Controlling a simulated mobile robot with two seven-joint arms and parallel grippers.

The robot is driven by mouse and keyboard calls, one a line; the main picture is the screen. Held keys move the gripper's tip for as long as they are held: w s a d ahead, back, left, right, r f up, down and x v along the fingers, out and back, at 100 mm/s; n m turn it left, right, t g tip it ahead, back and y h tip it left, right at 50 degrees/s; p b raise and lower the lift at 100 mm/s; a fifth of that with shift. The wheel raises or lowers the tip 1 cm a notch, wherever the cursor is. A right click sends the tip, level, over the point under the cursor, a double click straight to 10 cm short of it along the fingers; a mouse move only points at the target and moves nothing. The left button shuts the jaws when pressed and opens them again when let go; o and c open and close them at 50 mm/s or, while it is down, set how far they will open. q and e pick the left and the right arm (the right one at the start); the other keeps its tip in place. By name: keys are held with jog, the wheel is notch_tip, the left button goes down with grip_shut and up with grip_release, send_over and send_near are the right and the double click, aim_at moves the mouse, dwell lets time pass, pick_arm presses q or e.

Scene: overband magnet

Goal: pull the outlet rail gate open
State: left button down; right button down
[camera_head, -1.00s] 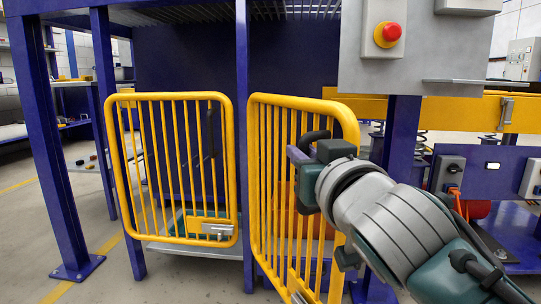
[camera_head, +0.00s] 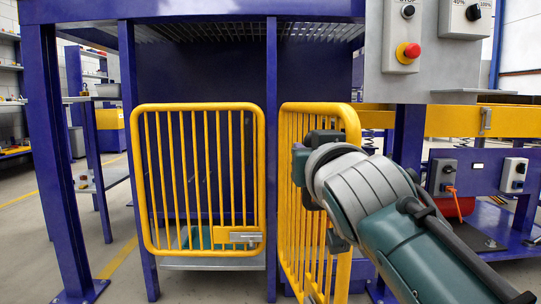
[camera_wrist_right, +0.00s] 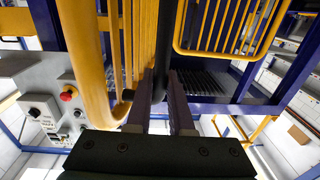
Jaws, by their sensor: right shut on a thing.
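Two yellow barred gates stand at the blue frame. The right-hand gate (camera_head: 290,190) stands swung out toward me, its left edge by the middle blue post and its right edge nearer me. My right arm reaches it from the right, and its wrist hides part of the bars and the gripping point in the head view. In the right wrist view my right gripper (camera_wrist_right: 160,80) is shut on the gate's black handle (camera_wrist_right: 170,35), with the gate's yellow bars just beyond. The left-hand gate (camera_head: 148,190) stands flat across its opening, with a latch plate low on its right. My left gripper is out of view.
A grey control panel with a red stop button (camera_head: 408,53) hangs at the upper right. A yellow beam (camera_head: 470,121) and blue machinery with switch boxes stand behind my arm. Blue posts (camera_head: 65,170) flank the gates. Open floor shows at the lower left.

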jog(key=shift+d+f, duration=0.25)
jog(key=shift+f, duration=0.05)
jog(key=c, duration=1.2)
grip_release()
jog(key=shift+c, duration=0.2)
jog(key=shift+o, duration=0.8)
jog(key=shift+w, duration=0.1)
jog(key=shift+w+a+r, duration=0.1)
jog(key=shift+a+r, duration=0.05)
jog(key=shift+r, duration=0.05)
notch_tip(320, 180, up, 20)
jog(key=p, duration=1.2)
